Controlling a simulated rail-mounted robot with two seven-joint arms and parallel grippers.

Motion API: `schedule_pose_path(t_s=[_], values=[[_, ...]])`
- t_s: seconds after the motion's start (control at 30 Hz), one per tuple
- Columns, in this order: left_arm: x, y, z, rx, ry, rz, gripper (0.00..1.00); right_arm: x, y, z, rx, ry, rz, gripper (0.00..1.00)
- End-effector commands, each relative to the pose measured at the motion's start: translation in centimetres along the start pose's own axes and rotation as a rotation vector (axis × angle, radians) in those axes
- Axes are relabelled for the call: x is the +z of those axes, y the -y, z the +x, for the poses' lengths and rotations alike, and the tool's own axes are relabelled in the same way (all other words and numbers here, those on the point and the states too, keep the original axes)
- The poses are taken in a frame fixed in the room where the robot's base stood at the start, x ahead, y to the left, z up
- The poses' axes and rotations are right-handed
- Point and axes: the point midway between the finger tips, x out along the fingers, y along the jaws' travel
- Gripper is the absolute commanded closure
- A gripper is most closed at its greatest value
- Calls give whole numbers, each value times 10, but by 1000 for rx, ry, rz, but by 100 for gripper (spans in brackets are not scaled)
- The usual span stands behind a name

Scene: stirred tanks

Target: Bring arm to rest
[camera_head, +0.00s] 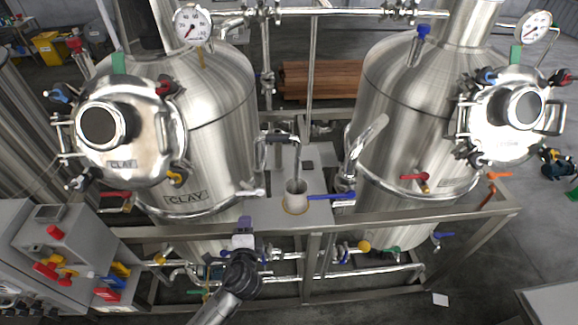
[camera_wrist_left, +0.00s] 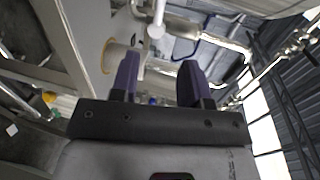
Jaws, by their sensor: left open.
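My left gripper (camera_head: 243,230) is in the lower middle of the head view, in front of the steel frame's front rail and below the small metal cup. In the left wrist view its two purple fingers (camera_wrist_left: 158,78) stand apart with nothing between them. The cup (camera_head: 296,197) stands on the shelf between the two tanks, under a thin vertical pipe. A pale cup-like shape (camera_wrist_left: 113,56) shows just beyond the fingers, left of the left one. My right gripper is in neither view.
Two steel tanks, left (camera_head: 215,130) and right (camera_head: 395,120), stand behind the frame rail (camera_head: 400,216). Pipes and coloured valve handles run below. A control panel (camera_head: 50,255) with buttons is at lower left. Open floor (camera_head: 480,255) lies at the right.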

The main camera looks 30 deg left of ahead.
Motion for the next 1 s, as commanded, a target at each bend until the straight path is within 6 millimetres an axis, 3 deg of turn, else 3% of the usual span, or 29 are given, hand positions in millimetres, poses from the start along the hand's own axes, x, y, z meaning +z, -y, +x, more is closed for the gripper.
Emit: schedule_pose_path(t_s=[0.2, 0.33, 0.43, 0.53, 0.67, 0.77, 0.8, 0.9, 1.0], values=[[0, 0, 0, 0, 0, -10, 58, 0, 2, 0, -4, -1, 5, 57], [7, -5, 0, 27, 42, -106, 58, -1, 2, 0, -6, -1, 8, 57], [15, -22, -6, 158, 118, -308, 58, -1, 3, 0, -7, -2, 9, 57], [11, -28, -25, 326, 161, -554, 58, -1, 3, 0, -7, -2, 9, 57], [-6, -23, -76, 599, 165, -808, 58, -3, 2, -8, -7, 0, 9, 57], [-11, -14, -141, 844, 144, -882, 58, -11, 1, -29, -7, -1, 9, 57], [-10, -11, -166, 923, 128, -884, 58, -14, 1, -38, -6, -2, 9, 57], [0, -2, -215, 1040, 109, -880, 58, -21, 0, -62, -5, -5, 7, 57], [16, -6, -242, 1087, 152, -855, 58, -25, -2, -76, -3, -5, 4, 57]])
